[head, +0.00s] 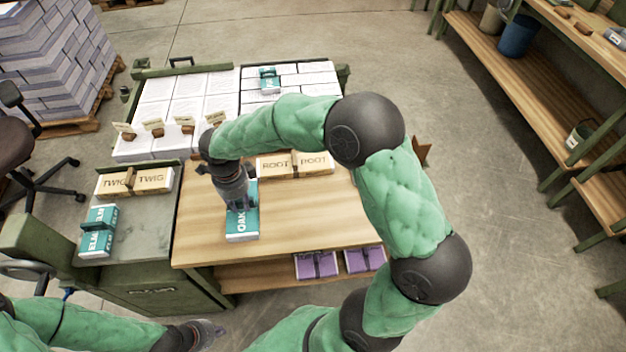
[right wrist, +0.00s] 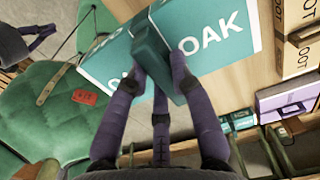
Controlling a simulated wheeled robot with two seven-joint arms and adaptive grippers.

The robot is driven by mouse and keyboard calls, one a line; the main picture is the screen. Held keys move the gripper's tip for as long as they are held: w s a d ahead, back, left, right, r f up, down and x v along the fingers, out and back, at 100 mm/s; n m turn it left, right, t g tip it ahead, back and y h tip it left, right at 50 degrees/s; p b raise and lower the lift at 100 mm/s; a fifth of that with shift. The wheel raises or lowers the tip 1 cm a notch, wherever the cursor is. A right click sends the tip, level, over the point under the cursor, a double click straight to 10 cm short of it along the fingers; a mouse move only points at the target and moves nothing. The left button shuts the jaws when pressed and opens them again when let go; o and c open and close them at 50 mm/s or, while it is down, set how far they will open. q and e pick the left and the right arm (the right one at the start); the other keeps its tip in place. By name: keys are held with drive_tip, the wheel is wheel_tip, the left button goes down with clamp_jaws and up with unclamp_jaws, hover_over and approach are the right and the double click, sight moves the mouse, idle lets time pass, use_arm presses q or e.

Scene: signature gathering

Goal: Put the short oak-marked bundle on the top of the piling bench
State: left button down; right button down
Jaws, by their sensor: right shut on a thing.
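The oak-marked bundle (head: 241,225) is a teal and white block at the left part of the wooden bench top (head: 310,215). My right gripper (head: 238,203) comes down on it from above. In the right wrist view, its fingers (right wrist: 158,85) are shut on the raised dark teal grip across the middle of the oak bundle (right wrist: 215,40). I cannot tell whether the bundle touches the wood or hangs just above it. My left gripper (head: 207,332) is low at the bottom of the head view, away from the bundles; its finger state is unclear.
A ROOT bundle (head: 318,163) lies behind on the wooden top. TWIG (head: 152,181) and ELM (head: 99,230) bundles are on the grey top at left. Purple bundles (head: 316,264) sit on the lower shelf. White stacks (head: 175,100) stand behind, with another teal bundle (head: 269,80).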

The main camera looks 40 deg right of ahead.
drive_tip(key=shift+d+f+b, duration=1.5)
drive_tip(key=shift+d+f, duration=1.7)
drive_tip(key=shift+d, duration=0.25)
drive_tip(key=shift+d+f+b, duration=1.5)
drive_tip(key=shift+d+f, duration=1.7)
drive_tip(key=shift+d, duration=0.25)
drive_tip(key=shift+f, duration=0.2)
drive_tip(key=c, duration=1.1)
unclamp_jaws()
drive_tip(key=shift+r, duration=0.15)
